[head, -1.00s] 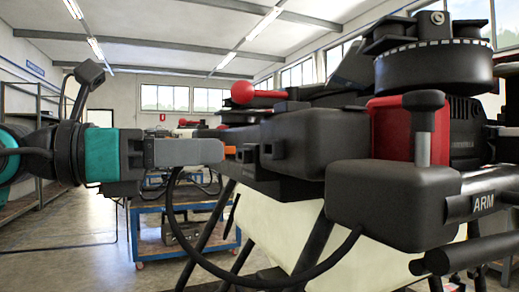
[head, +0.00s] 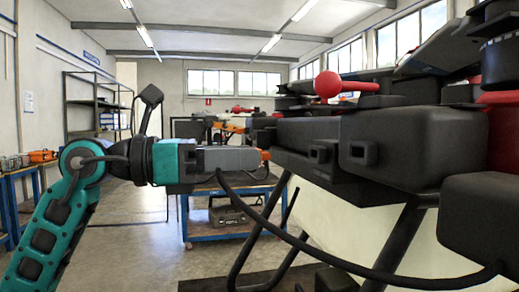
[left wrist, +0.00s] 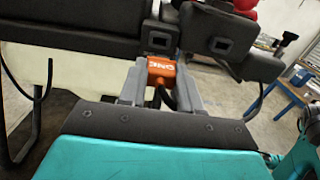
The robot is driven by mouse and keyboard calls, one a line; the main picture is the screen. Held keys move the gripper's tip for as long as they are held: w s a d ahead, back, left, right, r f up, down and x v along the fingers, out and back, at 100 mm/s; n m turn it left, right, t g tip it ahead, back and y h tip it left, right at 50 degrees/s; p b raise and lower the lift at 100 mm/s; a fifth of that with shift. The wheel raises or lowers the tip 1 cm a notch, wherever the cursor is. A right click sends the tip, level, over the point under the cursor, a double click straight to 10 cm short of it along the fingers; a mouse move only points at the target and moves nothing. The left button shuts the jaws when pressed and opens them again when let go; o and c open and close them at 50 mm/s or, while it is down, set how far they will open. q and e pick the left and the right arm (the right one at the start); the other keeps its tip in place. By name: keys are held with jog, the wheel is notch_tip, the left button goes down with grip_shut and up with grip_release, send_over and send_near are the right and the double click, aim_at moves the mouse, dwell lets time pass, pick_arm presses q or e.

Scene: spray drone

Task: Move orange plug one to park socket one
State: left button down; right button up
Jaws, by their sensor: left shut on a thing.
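The orange plug (left wrist: 161,72), marked ONE, sits between the two fingers of my left gripper (left wrist: 161,90) in the left wrist view. The left gripper is shut on it. In the head view only a small orange bit of the plug (head: 265,156) shows past the fingertips of the left gripper (head: 258,158), close to the black housing. A black block with a square opening (left wrist: 160,41) is right beyond the plug in the wrist view. I cannot tell whether the plug is seated in it. Which opening is park socket one is not readable. My right gripper is not in view.
A black cable (head: 300,243) loops below the gripper towards the drone's right-hand box. Two square-fronted sockets (head: 320,154) stick out of the drone's dark housing (head: 410,150). A blue cart (head: 225,228) stands behind on open floor.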

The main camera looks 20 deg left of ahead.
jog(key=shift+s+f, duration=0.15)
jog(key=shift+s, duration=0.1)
pick_arm(q)
jog(key=shift+w+d+r+p, duration=0.1)
jog(key=shift+w+d+p, duration=0.15)
jog(key=shift+p, duration=0.1)
jog(key=shift+p+x, duration=0.45)
jog(key=shift+x, duration=0.35)
jog(key=shift+p+x, duration=0.4)
jog(key=shift+x, duration=0.35)
jog(key=shift+p+x, duration=0.35)
jog(key=shift+x, duration=0.6)
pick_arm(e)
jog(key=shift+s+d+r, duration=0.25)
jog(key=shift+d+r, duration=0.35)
pick_arm(q)
jog(key=shift+w+d, duration=0.1)
jog(key=shift+d, duration=0.05)
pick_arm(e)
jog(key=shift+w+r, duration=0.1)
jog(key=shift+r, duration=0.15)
